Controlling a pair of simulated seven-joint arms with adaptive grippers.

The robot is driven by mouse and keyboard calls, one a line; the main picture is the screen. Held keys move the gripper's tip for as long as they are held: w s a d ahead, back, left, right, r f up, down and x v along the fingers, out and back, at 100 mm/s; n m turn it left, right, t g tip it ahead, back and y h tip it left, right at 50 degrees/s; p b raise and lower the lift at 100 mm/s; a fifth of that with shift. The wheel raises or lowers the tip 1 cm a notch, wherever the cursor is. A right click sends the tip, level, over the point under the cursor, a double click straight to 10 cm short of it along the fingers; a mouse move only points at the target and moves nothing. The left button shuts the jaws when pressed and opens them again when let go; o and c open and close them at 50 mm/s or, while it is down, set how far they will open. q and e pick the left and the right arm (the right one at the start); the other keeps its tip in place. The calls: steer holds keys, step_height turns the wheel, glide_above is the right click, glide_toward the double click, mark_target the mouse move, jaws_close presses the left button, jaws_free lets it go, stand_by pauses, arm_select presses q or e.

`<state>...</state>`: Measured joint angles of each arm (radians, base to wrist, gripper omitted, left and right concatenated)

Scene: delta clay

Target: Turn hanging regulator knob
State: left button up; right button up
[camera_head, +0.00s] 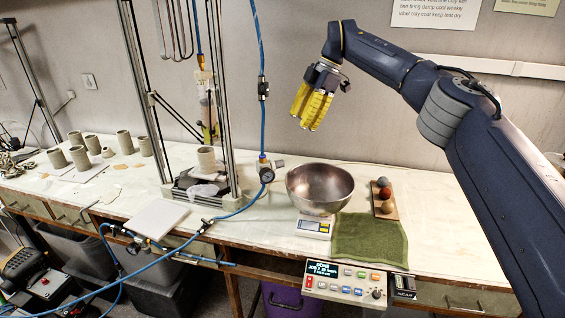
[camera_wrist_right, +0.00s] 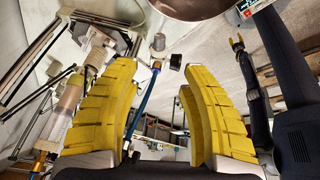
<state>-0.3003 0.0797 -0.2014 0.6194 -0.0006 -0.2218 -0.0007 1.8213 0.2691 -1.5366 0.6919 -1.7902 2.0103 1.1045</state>
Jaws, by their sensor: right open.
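The regulator (camera_head: 267,172) hangs on a blue hose just left of the steel bowl, with a round gauge facing front. A grey knob-like part (camera_head: 279,163) sticks out on its right side. In the right wrist view, a grey cylinder (camera_wrist_right: 158,42) and a dark block beside the blue hose seem to be part of it. My right gripper (camera_head: 307,116) has yellow ribbed fingers. It is open and empty, pointing down, above and right of the regulator and apart from it.
The steel bowl (camera_head: 320,188) stands on a scale (camera_head: 314,227) below my right gripper. A green towel (camera_head: 370,240) and a board with several balls lie right of it. A metal-framed clay extruder (camera_head: 207,100) stands left of the hose. A control box (camera_head: 346,284) is at the front edge.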

mark_target(283, 162)
steer(key=x, duration=1.5)
steer(key=shift+f, duration=0.1)
jaws_close()
